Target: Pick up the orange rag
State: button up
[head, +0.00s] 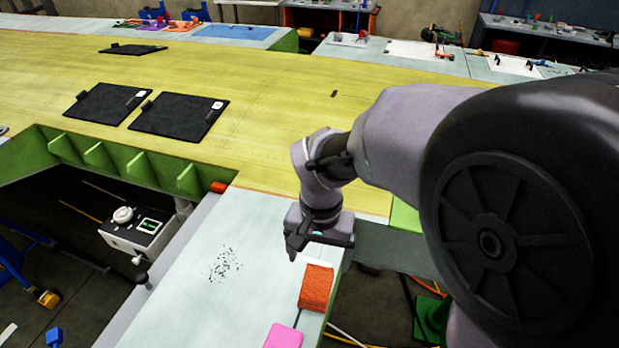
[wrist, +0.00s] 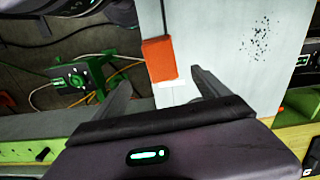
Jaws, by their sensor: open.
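The orange rag (head: 316,287) lies folded in a block near the right edge of the pale work surface (head: 195,275) in the head view. In the wrist view the rag (wrist: 159,58) is at the upper middle, on the left edge of that surface. My gripper (head: 291,255) is above the surface, just behind and a little left of the rag. In the wrist view my gripper (wrist: 163,80) is open, its two fingers spread apart, with the rag beyond the fingertips. Nothing is between the fingers, and no contact with the rag shows.
A pink object (head: 284,336) lies on the surface in front of the rag. Dark specks (head: 224,265) are scattered to the left. The yellow wing panel (head: 270,110) is behind, with black pads (head: 178,115) on it. The surface drops off close to the rag's right.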

aim_at(316, 284)
notch_tip(316, 284, down, 12)
jog(key=shift+a+r+b, duration=0.1)
jog(key=shift+a+b, duration=0.05)
jog(key=shift+b, duration=1.1)
jog(key=shift+r, duration=0.1)
jog(key=shift+c, duration=0.3)
jog(key=c, duration=1.4)
